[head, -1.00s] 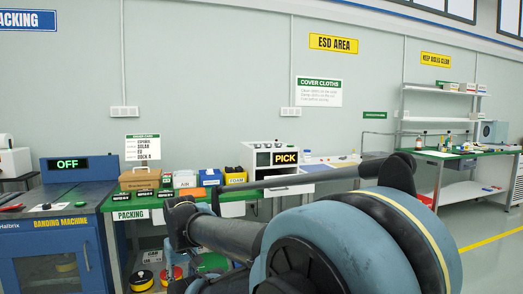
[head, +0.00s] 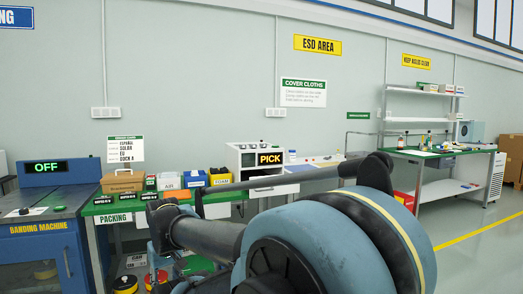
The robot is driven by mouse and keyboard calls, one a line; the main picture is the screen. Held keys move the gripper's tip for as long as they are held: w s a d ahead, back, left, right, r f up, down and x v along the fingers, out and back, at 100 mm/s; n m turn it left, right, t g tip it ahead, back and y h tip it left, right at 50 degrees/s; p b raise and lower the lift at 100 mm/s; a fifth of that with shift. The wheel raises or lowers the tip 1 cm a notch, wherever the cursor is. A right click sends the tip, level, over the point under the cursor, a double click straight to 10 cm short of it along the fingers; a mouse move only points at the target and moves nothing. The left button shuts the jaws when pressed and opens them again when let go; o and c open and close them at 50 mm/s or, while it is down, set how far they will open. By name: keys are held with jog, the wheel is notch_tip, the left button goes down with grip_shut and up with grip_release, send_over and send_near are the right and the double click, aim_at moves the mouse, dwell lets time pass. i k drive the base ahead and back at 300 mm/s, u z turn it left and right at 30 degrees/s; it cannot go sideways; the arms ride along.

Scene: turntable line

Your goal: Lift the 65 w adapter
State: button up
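I cannot pick out the 65 w adapter for certain in the head view. Small items with black labels (head: 103,200) stand along the front of the green packing bench, and their print is too small to read surely. My arm fills the lower middle of the view, with large blue-grey joints and dark links in front of the bench. A dark end piece of it (head: 162,218) is near the bench's front left part. Whether this is my gripper, and whether anything is held, I cannot tell.
A blue banding machine (head: 45,245) stands left. A green-topped workbench (head: 430,153) is right, with open floor before it.

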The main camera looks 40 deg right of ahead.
aim_at(131, 195)
jog(key=k, duration=1.1)
jog(key=z, duration=0.7)
jog(key=i, duration=1.1)
jog(key=z, duration=0.3)
jog(key=i, duration=1.1)
jog(key=u, duration=0.7)
jog(key=i, duration=0.85)
jog(key=u, duration=0.45)
